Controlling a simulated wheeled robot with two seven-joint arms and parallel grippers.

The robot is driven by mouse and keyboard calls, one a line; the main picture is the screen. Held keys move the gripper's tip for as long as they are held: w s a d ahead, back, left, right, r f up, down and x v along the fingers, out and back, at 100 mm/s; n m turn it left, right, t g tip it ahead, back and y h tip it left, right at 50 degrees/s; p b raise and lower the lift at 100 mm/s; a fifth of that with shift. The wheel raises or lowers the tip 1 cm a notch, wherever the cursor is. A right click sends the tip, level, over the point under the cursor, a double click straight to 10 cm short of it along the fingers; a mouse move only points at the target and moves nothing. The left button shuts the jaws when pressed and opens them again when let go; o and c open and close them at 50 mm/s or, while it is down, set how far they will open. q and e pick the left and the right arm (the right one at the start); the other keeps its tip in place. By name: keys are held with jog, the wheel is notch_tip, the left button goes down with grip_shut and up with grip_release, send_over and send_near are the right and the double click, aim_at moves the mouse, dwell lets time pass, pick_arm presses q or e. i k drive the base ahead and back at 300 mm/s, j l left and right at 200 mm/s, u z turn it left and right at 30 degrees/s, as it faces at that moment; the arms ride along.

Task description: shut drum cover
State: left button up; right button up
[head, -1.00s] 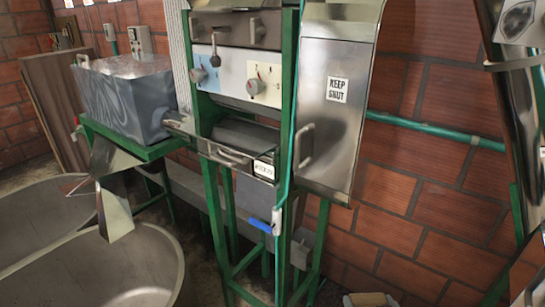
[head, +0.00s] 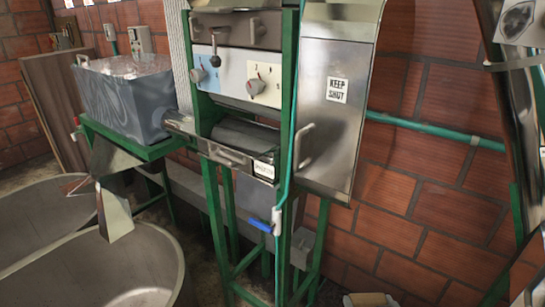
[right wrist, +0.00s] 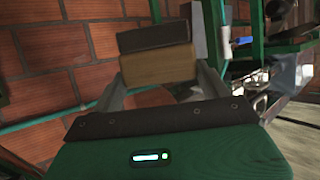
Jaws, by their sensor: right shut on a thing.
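The drum cover (head: 328,112) is a shiny metal panel marked KEEP SHUT, with a bar handle (head: 304,147) on its left edge. It stands swung out to the right of the green machine frame. The dark drum (head: 246,135) shows uncovered in the frame opening. My right gripper (right wrist: 160,85) is shut on a block (right wrist: 158,66), tan with a dark grey side, in the right wrist view. In the head view only a bit of the block (head: 366,299) shows at the bottom edge, below and right of the cover and apart from it. My left gripper is out of view.
A green pipe (head: 435,133) runs along the brick wall behind the cover. A blue-handled valve (head: 262,225) hangs below the drum. A grey tank (head: 125,95) and large round metal tubs (head: 100,265) stand left. A metal chute (head: 515,110) rises at far right.

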aim_at(249, 146)
jog(key=j+z, duration=0.25)
jog(key=j, duration=0.25)
jog(key=j+z, duration=0.3)
jog(key=j, duration=0.15)
jog(key=k+j+z, duration=0.25)
jog(key=j, duration=0.2)
jog(key=i, duration=0.1)
